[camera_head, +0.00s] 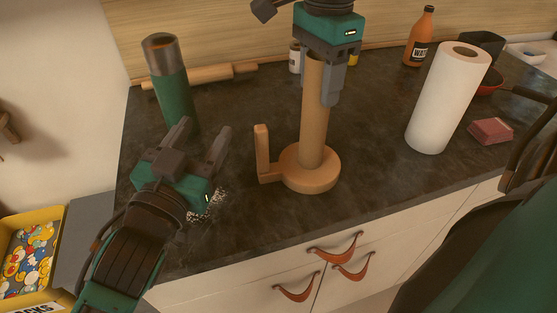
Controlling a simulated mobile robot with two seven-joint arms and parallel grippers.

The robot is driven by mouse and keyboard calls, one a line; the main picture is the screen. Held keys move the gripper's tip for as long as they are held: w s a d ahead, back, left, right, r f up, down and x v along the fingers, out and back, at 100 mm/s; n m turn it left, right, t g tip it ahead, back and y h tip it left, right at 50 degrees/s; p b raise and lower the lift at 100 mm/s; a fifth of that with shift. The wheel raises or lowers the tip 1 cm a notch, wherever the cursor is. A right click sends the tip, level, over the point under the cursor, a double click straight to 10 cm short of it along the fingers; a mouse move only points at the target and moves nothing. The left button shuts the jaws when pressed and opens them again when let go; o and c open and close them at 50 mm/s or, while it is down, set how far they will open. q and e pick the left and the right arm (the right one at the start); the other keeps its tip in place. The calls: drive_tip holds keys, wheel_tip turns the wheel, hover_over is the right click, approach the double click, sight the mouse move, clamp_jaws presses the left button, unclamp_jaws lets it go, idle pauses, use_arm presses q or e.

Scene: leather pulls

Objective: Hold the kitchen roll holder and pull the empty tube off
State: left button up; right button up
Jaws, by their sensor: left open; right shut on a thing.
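The kitchen roll holder (310,177) stands upright on the dark counter, with a round wooden base and a short side arm at its left. The brown empty tube (313,130) stands upright over the base; any post inside it is hidden. My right gripper (325,85) comes in from the top and is shut on the upper part of the tube, hiding the tube's top end. My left gripper (203,135) is open and empty, left of the holder and apart from it, its fingers pointing away toward the back of the counter.
A green cylinder (176,98) with a grey top stands behind my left gripper. A rolling pin (203,75) lies at the back. A full paper roll (441,100), an orange bottle (419,38) and reddish packs (491,131) are at right. Drawers with leather pulls (335,250) face the front.

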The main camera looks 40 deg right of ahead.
sight(308, 128)
use_arm(q)
drive_tip(key=s+d+f+m+g+h, duration=0.2)
drive_tip(key=s+d+g, duration=0.3)
drive_tip(key=s+d, duration=0.35)
drive_tip(key=x, duration=1.1)
drive_tip(key=shift+s+f, duration=0.15)
drive_tip(key=shift+f, duration=0.05)
drive_tip(key=c, duration=0.9)
drive_tip(key=o, duration=0.9)
